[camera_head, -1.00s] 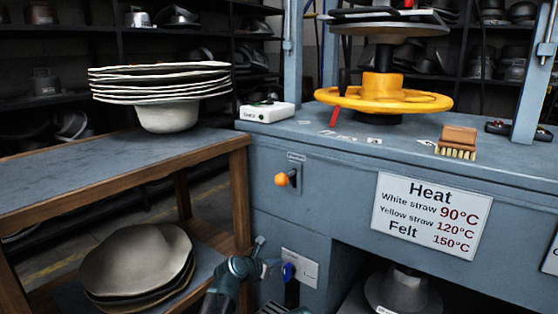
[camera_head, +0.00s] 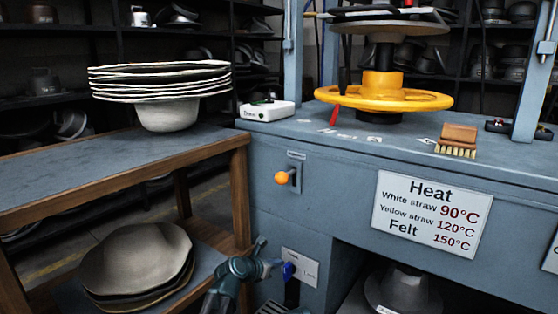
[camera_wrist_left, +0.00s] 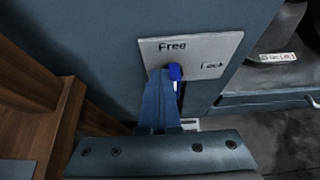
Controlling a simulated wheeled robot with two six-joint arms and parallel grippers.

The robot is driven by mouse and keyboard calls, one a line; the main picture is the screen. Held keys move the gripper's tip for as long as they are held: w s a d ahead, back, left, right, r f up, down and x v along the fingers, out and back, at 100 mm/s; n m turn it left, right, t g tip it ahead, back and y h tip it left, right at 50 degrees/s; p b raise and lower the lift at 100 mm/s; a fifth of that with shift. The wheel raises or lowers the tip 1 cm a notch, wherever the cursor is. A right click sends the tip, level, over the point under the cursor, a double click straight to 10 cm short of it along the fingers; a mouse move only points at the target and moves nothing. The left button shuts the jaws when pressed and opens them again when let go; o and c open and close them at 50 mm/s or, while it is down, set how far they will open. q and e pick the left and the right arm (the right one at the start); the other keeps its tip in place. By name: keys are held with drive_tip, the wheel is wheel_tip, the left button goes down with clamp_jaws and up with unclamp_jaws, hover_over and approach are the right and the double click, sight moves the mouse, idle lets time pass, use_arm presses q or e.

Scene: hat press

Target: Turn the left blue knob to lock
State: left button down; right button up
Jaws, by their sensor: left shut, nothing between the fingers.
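The blue knob (camera_head: 288,270) sits on a pale plate (camera_head: 301,262) low on the left front of the press. In the left wrist view the knob (camera_wrist_left: 176,73) lies below the word "Free" on the plate (camera_wrist_left: 215,47), with "Lock" to its right. My left gripper (camera_head: 277,266) is shut and empty, close against the left side of the knob. Its fingers (camera_wrist_left: 163,98) cover part of the knob in the left wrist view, so I cannot tell whether they touch. My right gripper is not in view.
An orange-tipped lever (camera_head: 282,178) stands out above the plate. A wooden-framed table (camera_head: 75,182) with stacked hats is at the left. A yellow wheel (camera_head: 385,98), a brush (camera_head: 457,140) and a white box (camera_head: 267,111) are on the press top.

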sight(287, 268)
use_arm(q)
drive_tip(key=shift+s+d+r, duration=0.15)
drive_tip(key=shift+s+d, duration=0.25)
drive_tip(key=shift+d, duration=0.15)
drive_tip(key=shift+s+d, duration=0.15)
drive_tip(key=shift+d, duration=0.05)
drive_tip(key=shift+s+d, duration=0.3)
drive_tip(key=shift+d, duration=0.1)
drive_tip(key=shift+s+d+f, duration=0.2)
drive_tip(key=shift+s+d, duration=0.1)
drive_tip(key=shift+d, duration=0.1)
idle(0.4)
drive_tip(key=shift+d+r+p, duration=0.1)
drive_tip(key=shift+r+p, duration=0.3)
drive_tip(key=shift+r, duration=0.05)
drive_tip(key=shift+s, duration=0.1)
drive_tip(key=shift+s+a, duration=0.9)
drive_tip(key=shift+s, duration=0.3)
drive_tip(key=shift+s+a, duration=0.85)
drive_tip(key=shift+s, duration=0.35)
